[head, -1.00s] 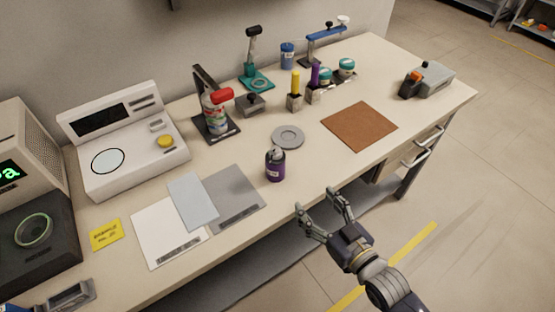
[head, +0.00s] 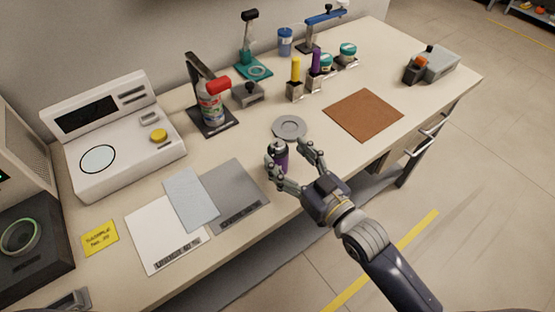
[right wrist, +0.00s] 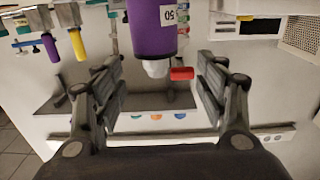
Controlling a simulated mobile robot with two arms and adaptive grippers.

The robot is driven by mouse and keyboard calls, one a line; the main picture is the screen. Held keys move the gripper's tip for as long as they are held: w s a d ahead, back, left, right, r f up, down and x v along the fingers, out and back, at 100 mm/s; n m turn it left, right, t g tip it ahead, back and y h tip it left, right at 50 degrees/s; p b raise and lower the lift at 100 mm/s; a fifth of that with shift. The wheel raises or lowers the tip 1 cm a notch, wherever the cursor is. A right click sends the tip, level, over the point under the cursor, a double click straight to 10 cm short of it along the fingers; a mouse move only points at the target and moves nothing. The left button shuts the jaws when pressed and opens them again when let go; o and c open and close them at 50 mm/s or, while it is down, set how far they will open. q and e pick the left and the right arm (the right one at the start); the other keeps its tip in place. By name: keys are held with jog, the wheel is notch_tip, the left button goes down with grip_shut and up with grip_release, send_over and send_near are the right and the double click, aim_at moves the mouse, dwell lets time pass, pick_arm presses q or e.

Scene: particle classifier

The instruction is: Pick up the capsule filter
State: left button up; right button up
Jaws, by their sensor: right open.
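My left gripper is not in view.
Behind the cylinder lies a grey round disc (head: 289,127). A grey plate (head: 237,195) is to its left and a brown mat (head: 364,114) to its right.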

aim_at(282, 149)
jog(key=b+x, duration=0.2)
jog(key=x, duration=0.2)
jog(key=shift+w+f, duration=0.15)
jog(key=shift+w, duration=0.15)
jog(key=shift+w+a, duration=0.1)
jog(key=shift+w, duration=0.05)
jog(key=shift+c, duration=1.3)
grip_shut()
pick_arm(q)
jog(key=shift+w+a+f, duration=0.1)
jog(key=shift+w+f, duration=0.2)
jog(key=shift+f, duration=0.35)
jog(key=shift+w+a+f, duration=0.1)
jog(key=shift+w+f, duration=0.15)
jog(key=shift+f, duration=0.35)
